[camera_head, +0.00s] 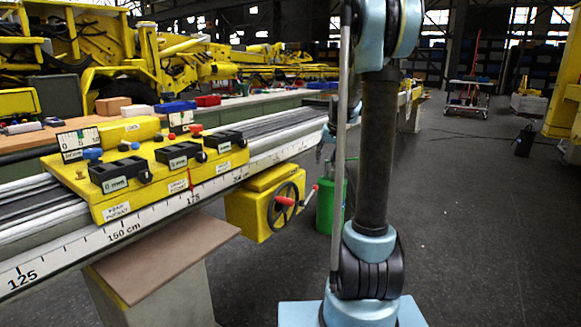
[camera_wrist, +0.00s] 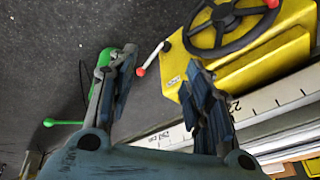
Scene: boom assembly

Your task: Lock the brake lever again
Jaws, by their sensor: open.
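The brake lever (camera_wrist: 153,56) is a thin pale rod with a red tip, standing out from the yellow handwheel box (camera_wrist: 245,55) in the wrist view. In the head view the lever (camera_head: 314,188) shows beside the black handwheel (camera_head: 284,205), to its right. My gripper (camera_wrist: 158,76) is open, and its two dark fingers reach toward the lever. The red tip appears in the gap between the fingers, nearer the left one. No contact with the lever is visible. In the head view my gripper is mostly hidden behind my arm.
A long scaled rail (camera_head: 150,226) carries the yellow carriage (camera_head: 160,150) with black counters. The handwheel box hangs on its near side. A green container (camera_head: 324,208) stands beyond the lever. The grey floor (camera_head: 470,210) to the right is open.

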